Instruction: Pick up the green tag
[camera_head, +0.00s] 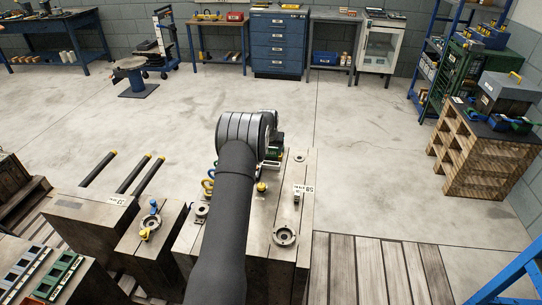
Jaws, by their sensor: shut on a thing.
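My arm reaches forward over a grey metal mould block (255,262), and its wrist hides much of what lies ahead of it. My gripper (274,146) shows only in part at the right of the wrist, above the far end of the block. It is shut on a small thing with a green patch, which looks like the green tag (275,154). The fingertips and most of the tag are too small and too hidden to make out. I cannot tell whether the tag touches the block.
The block bears a yellow-topped knob (261,188), a round metal ring (285,236), a white label (303,190) and coloured rings (208,185) beside my arm. A smaller block (150,238) with blue and yellow fittings stands left. A wooden pallet (380,272) lies right.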

